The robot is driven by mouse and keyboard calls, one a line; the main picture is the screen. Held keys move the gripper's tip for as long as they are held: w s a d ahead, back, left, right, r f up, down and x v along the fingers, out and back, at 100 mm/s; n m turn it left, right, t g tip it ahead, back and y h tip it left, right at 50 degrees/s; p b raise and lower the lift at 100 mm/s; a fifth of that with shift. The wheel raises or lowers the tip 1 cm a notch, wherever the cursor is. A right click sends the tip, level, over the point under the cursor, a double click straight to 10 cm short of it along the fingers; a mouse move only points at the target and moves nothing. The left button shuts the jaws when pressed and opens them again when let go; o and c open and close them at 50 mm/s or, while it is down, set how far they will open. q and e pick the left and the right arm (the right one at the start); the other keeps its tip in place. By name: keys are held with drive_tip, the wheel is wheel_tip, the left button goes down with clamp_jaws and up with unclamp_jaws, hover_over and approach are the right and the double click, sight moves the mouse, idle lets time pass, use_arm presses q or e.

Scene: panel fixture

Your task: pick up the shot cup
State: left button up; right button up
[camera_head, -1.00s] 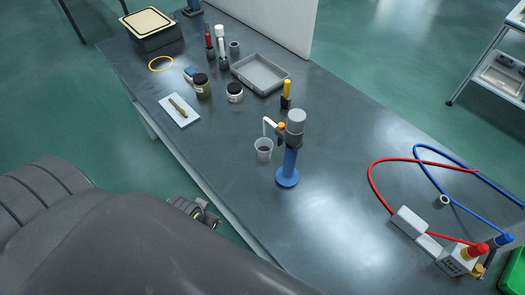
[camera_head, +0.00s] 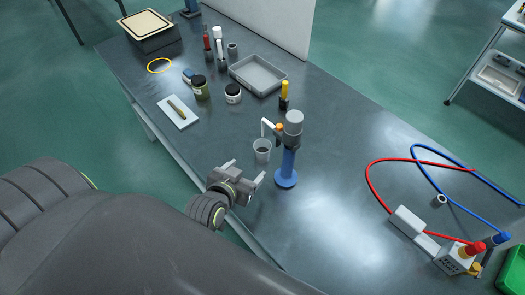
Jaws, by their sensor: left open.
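The shot cup (camera_head: 262,150) is a small grey, translucent cup standing upright on the dark table, under the white spout of a blue-and-grey dispenser (camera_head: 288,160). My left gripper (camera_head: 246,172) is open and empty above the table's near edge, a little below and left of the cup in the picture and apart from it. My right gripper is not in view.
A white board with a stick (camera_head: 179,112) lies left. Red (camera_head: 371,195) and blue hoses (camera_head: 440,187) lie right. The table between is clear.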

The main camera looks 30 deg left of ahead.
sight(260, 153)
use_arm(q)
drive_tip(key=p+x, duration=0.1)
drive_tip(key=x, duration=0.8)
drive_tip(key=shift+a, duration=0.1)
drive_tip(key=shift+w+a+p, duration=0.15)
drive_tip(key=shift+w+p, duration=0.15)
drive_tip(key=shift+w, duration=0.2)
drive_tip(key=x, duration=0.3)
drive_tip(key=shift+w+a+r+p, duration=0.15)
drive_tip(key=shift+a+p, duration=0.1)
drive_tip(key=shift+p, duration=0.1)
drive_tip(key=shift+w+f, duration=0.25)
drive_tip(key=shift+w, duration=0.15)
drive_tip(key=c, duration=1.1)
